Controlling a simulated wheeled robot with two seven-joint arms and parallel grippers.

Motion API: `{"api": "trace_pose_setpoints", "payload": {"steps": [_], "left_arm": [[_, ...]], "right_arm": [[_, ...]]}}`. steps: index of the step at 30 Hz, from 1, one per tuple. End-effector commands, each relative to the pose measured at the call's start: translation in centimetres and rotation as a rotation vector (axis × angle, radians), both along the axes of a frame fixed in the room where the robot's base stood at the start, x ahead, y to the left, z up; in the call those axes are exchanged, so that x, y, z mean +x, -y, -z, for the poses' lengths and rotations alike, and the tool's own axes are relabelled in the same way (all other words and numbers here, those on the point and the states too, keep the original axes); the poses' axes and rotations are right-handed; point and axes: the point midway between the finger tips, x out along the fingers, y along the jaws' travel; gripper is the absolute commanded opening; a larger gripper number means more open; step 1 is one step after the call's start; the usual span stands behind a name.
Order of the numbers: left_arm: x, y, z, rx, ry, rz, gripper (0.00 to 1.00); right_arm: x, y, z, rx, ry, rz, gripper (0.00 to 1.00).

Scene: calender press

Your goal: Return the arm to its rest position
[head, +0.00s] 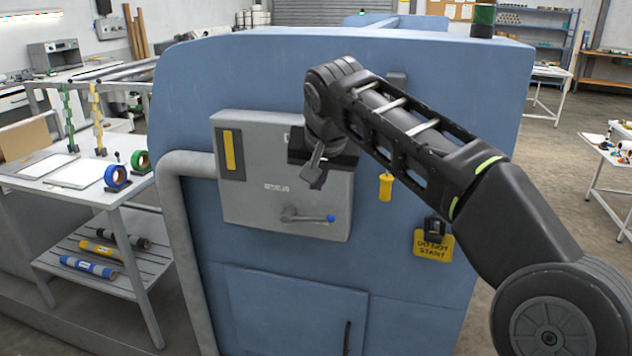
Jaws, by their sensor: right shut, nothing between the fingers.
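My right arm comes in from the lower right and reaches up, then bends down at the wrist. My right gripper (314,178) is shut and empty. It hangs in front of the upper right part of the grey control box (250,205) on the blue press (440,85). I cannot tell whether it touches the box. A lever with a blue knob (331,218) is on the box, below the gripper and apart from it in the picture. My left gripper is not in view.
A yellow tag (386,187) and a padlock with a yellow sign (434,244) hang on the press, close to my right arm. A grey pipe (172,230) runs down the press's left side. A side table (30,186) with tape rolls stands left. Floor at right is open.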

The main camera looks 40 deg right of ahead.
Motion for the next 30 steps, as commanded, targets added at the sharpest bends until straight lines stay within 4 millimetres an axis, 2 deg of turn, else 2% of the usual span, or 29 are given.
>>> {"api": "trace_pose_setpoints", "payload": {"steps": [12,16,19,20,23,26,27,29,30], "left_arm": [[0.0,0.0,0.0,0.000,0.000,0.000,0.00],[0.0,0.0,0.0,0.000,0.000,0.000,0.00],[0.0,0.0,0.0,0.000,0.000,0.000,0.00],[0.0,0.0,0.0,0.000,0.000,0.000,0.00],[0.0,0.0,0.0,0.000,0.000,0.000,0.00],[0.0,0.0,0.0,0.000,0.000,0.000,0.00],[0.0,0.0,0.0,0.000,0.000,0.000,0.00],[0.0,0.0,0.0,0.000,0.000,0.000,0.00],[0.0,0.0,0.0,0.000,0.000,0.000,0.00]], "right_arm": [[0.2,0.0,-0.1,-0.009,0.001,-0.016,0.00],[2.1,-0.4,-1.1,-0.041,0.075,-0.088,0.00],[5.0,-2.3,-0.9,-0.063,0.162,-0.200,0.00],[6.2,-3.4,-0.1,-0.068,0.185,-0.245,0.00],[10.0,-7.6,4.3,-0.061,0.224,-0.385,0.00],[12.8,-12.1,10.6,-0.032,0.235,-0.501,0.00],[13.5,-13.8,13.4,-0.015,0.234,-0.538,0.00],[14.0,-16.3,17.8,0.013,0.226,-0.585,0.00],[13.9,-17.9,20.8,0.034,0.217,-0.611,0.00]]}}
